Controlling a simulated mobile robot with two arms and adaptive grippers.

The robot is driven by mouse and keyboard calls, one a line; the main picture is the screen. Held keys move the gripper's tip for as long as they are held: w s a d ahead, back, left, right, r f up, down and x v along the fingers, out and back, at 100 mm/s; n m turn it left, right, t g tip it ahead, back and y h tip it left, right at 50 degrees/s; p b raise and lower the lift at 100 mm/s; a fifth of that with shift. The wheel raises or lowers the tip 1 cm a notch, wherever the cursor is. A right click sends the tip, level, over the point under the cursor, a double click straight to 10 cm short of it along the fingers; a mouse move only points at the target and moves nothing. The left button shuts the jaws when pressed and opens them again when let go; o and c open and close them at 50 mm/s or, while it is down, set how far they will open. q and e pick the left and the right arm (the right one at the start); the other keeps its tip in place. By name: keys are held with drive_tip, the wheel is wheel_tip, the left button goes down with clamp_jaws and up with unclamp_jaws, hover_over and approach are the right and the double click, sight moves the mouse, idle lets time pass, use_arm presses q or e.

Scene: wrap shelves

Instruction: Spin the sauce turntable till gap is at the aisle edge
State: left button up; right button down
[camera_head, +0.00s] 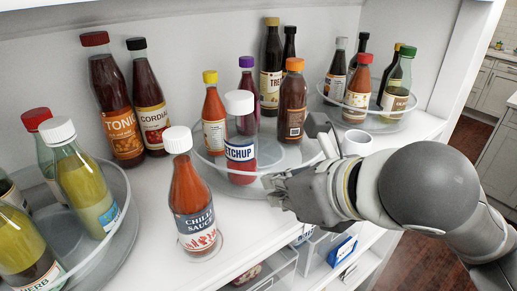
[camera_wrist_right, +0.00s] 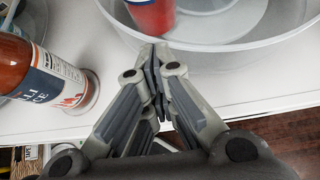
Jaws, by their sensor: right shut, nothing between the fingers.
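The sauce turntable (camera_head: 215,168) is a clear round tray in the middle of the shelf. It carries a ketchup bottle (camera_head: 240,151) with a white cap at the front, a yellow-capped bottle (camera_head: 213,118), a purple-capped bottle (camera_head: 246,84) and an orange-capped bottle (camera_head: 292,103). A bare stretch of tray shows to the right of the ketchup. My right gripper (camera_head: 270,184) is shut and empty at the tray's front rim. In the right wrist view its fingertips (camera_wrist_right: 157,58) are close to the tray wall (camera_wrist_right: 235,59), below the red bottle (camera_wrist_right: 152,14); contact cannot be told. My left gripper is out of view.
A chilli sauce bottle (camera_head: 193,205) stands on the shelf left of my right gripper. Other turntables with bottles stand at the left (camera_head: 126,225) and back right (camera_head: 385,124). Tonic (camera_head: 115,105) and cordial (camera_head: 149,105) bottles stand behind. Bins hang below the shelf edge.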

drive_tip(key=shift+s, duration=0.85)
drive_tip(key=shift+s+f+b, duration=0.15)
drive_tip(key=shift+s+b, duration=0.05)
drive_tip(key=shift+b, duration=0.55)
drive_tip(key=shift+s+d+b, duration=0.1)
drive_tip(key=shift+s+b, duration=0.55)
drive_tip(key=shift+b, duration=0.15)
drive_tip(key=shift+r, duration=0.25)
wheel_tip(320, 180, up, 10)
drive_tip(key=shift+f, duration=0.1)
